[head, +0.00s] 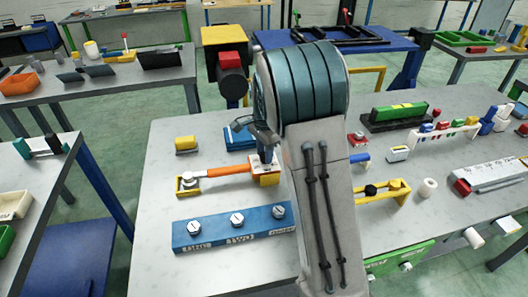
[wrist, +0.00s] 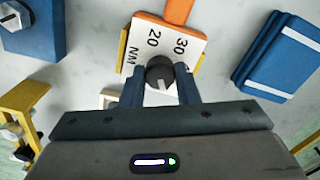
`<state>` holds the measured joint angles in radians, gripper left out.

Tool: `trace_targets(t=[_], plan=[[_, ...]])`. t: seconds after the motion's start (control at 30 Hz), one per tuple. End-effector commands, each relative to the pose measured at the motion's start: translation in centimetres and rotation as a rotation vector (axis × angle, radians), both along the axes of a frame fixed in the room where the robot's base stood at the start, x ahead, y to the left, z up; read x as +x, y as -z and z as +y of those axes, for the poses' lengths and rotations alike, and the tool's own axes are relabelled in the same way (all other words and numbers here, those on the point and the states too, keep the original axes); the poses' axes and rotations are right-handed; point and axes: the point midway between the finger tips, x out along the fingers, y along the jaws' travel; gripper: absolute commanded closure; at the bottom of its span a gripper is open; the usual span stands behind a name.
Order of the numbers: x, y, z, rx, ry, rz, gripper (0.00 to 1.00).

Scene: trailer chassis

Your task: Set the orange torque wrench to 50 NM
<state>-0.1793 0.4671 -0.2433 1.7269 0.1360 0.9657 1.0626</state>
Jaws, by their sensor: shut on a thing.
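The orange torque wrench (head: 225,171) lies on the grey table in the head view, with its handle pointing left and its dial end at the right under my gripper (head: 264,150). In the wrist view the orange handle (wrist: 178,10) leaves at the top. The white dial plate (wrist: 150,45) shows 20, 30 and NM; its lower part is hidden by my gripper (wrist: 160,88). The fingers are shut on the dark round dial knob (wrist: 160,70), one on each side. A pale pointer mark on the knob faces down toward my gripper.
A blue block with several white screw knobs (head: 234,228) lies in front of the wrench. A small yellow block (head: 186,145) and a blue block (head: 239,137) sit behind it. My arm hides the table's middle. Bare table shows at the left.

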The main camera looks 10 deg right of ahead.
Motion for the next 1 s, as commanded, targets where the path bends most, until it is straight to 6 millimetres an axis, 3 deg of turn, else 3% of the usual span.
trace_targets(t=[0.03, 0.1, 0.47, 0.63, 1.0], plan=[[0.0, 0.0, 0.0, 0.0, -0.001, -0.001, 0.66], [0.0, 0.0, 0.0, 0.0, -0.001, -0.001, 0.5], [0.0, -0.5, 0.0, 0.0, -0.001, -0.002, 0.5], [0.1, -3.1, 0.0, 0.0, -0.001, -0.005, 0.5], [0.1, -11.2, 0.0, 0.0, -0.002, -0.005, 0.5]])
